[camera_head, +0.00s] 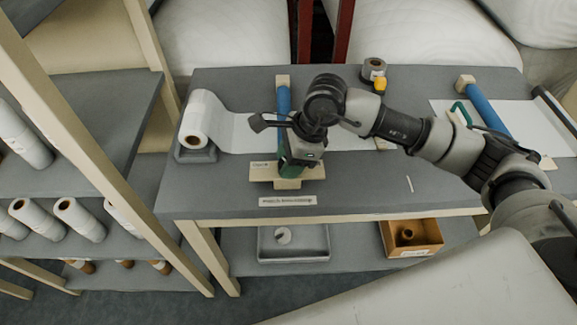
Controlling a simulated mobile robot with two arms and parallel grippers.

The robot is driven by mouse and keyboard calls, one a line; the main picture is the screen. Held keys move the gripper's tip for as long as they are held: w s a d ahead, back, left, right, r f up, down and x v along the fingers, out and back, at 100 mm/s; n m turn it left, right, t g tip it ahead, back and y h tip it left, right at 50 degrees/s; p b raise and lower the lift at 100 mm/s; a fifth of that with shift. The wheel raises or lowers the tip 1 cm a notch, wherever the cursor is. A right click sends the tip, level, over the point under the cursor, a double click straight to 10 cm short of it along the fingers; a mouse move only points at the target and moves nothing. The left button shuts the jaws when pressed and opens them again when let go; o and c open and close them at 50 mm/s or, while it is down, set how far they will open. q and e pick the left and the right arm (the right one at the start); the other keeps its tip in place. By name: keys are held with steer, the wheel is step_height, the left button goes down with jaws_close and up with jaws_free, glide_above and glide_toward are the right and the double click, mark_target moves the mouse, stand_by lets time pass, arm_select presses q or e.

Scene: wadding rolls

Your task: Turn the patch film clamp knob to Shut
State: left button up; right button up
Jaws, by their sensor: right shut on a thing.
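The patch film clamp stands on the grey table, with a blue bar (284,97) and a pale wooden base (287,184). Its green knob (291,170) sits at the front end, mostly hidden under my right gripper (290,165). My right gripper points down over the knob and is shut on it. The knob's exact angle is hidden. A small label (259,165) lies left of the knob; its lettering is too small to read. My left gripper is not in view.
A white film roll (196,121) stands at the table's left, its sheet running right under the clamp. A second blue bar (488,110) with a green handle (461,111) is at the right. Tape rolls (373,69) stand at the back. A tray (293,254) and box (411,233) sit below.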

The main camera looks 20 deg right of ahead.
steer(key=m+t+b, duration=0.1)
steer(key=m+b, duration=0.2)
steer(key=m+t+h+b, duration=0.1)
steer(key=m+b, duration=0.2)
steer(key=m, duration=0.1)
steer(key=shift+a+f+t+b, duration=0.1)
steer(key=shift+f+t+b, duration=0.1)
steer(key=shift+t+b, duration=0.15)
steer(key=m+b, duration=0.1)
steer(key=m, duration=0.1)
steer(key=m+h+b, duration=0.1)
steer(key=m+b, duration=0.1)
steer(key=shift+r+t+h, duration=0.1)
steer(key=shift+t+h, duration=0.2)
steer(key=shift+t, duration=0.05)
steer(key=m+h+b, duration=0.1)
steer(key=m+b, duration=0.1)
steer(key=shift+s+a+m, duration=0.1)
steer(key=shift+m, duration=0.3)
steer(key=shift+r+m+h+b, duration=0.1)
steer(key=shift+m+h+b, duration=0.3)
steer(key=shift+m, duration=0.5)
steer(key=shift+r+m+h, duration=0.1)
steer(key=shift+m+h, duration=0.2)
steer(key=shift+m, duration=0.5)
steer(key=shift+m+h+p, duration=0.5)
steer(key=shift+m+h, duration=0.1)
steer(key=shift+m, duration=0.9)
steer(key=o, duration=0.9)
